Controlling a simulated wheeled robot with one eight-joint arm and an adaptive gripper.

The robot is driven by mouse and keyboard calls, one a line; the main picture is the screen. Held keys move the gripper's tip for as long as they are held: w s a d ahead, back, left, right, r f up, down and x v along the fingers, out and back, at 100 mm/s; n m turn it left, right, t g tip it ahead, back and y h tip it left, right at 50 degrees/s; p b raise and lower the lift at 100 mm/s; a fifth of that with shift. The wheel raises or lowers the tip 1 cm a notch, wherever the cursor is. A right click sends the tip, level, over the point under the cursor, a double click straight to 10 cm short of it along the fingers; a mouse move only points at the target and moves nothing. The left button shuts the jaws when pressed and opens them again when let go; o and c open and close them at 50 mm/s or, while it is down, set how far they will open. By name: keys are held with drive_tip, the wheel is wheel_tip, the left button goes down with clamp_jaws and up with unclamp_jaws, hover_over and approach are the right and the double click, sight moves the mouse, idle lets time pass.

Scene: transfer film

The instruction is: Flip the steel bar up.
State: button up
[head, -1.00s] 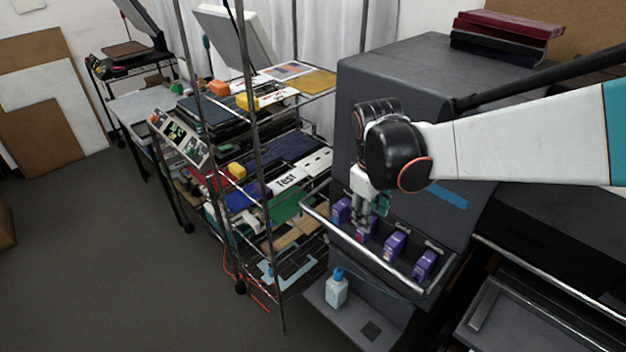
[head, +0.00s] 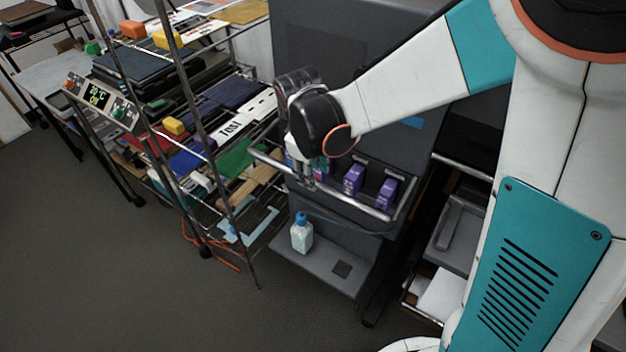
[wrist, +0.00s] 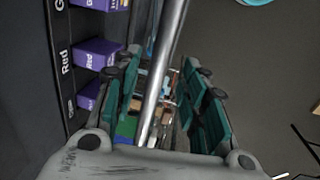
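The steel bar (head: 350,203) runs low across the front of a dark grey machine, in front of a row of purple cartridges. In the wrist view the bar (wrist: 168,70) passes lengthwise between the two teal-padded fingers of my gripper (wrist: 163,85). The fingers are apart with gaps on both sides of the bar, so they are open around it. In the head view my gripper (head: 314,178) points down at the left part of the bar. My wrist and hand partly hide the fingers and the cartridges behind them.
Purple cartridges (head: 354,179) sit close behind the bar, some labelled in the wrist view (wrist: 97,54). A bottle with a blue cap (head: 301,234) stands on the machine's lower ledge. A crowded wire rack (head: 228,128) stands close at left. The floor in front is clear.

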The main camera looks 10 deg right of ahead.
drive_tip(key=shift+w+d+f+b, duration=0.1)
drive_tip(key=shift+f+b, duration=0.4)
drive_tip(key=shift+f, duration=0.35)
drive_tip(key=shift+w+d+f+b, duration=0.1)
drive_tip(key=shift+f+b, duration=0.35)
drive_tip(key=shift+f, duration=0.4)
clamp_jaws()
